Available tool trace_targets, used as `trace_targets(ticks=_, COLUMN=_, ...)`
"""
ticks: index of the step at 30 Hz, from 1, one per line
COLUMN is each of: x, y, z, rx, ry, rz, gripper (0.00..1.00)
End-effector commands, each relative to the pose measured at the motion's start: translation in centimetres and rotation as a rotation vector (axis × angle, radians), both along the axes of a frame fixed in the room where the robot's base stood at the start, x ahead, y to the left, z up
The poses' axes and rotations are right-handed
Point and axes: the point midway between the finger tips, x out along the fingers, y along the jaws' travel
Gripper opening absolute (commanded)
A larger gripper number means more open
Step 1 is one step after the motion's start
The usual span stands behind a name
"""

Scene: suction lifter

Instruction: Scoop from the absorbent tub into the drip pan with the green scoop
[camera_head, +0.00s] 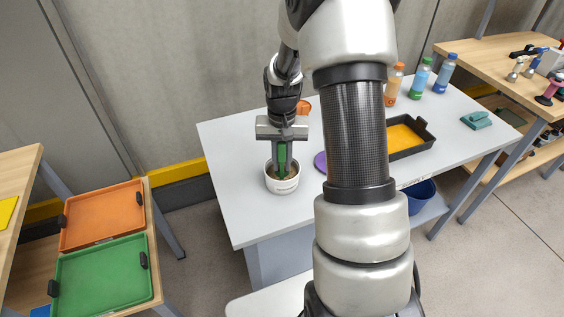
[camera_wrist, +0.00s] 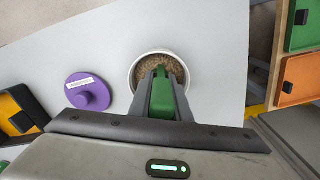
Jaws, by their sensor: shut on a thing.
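My gripper (camera_head: 282,142) is shut on the green scoop (camera_head: 282,158) and points down over the absorbent tub (camera_head: 282,186). The tub is a white round container on the grey-white table. In the wrist view the green scoop (camera_wrist: 162,98) sits between the fingers, and the tub (camera_wrist: 134,75) holds brown granular absorbent (camera_wrist: 150,66). The scoop's lower end reaches over or into the tub; its tip is hidden. The drip pan (camera_head: 410,150) is a black tray with a yellow-orange inside, at the right of the table, partly hidden by my arm.
A purple lid (camera_wrist: 88,92) lies beside the tub. Several bottles (camera_head: 418,78) stand at the table's back right, near a teal object (camera_head: 476,120). An orange tray (camera_head: 102,216) and a green tray (camera_head: 102,276) lie on a side bench at left. Table is clear left of the tub.

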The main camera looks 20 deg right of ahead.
Motion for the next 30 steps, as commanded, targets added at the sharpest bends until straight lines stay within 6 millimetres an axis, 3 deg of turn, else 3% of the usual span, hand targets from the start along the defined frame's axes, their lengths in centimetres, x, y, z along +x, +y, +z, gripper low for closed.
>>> trace_targets(ticks=30, x=0.0, y=0.0, z=5.6, rx=0.000, ry=-0.001, rz=0.000, gripper=0.00)
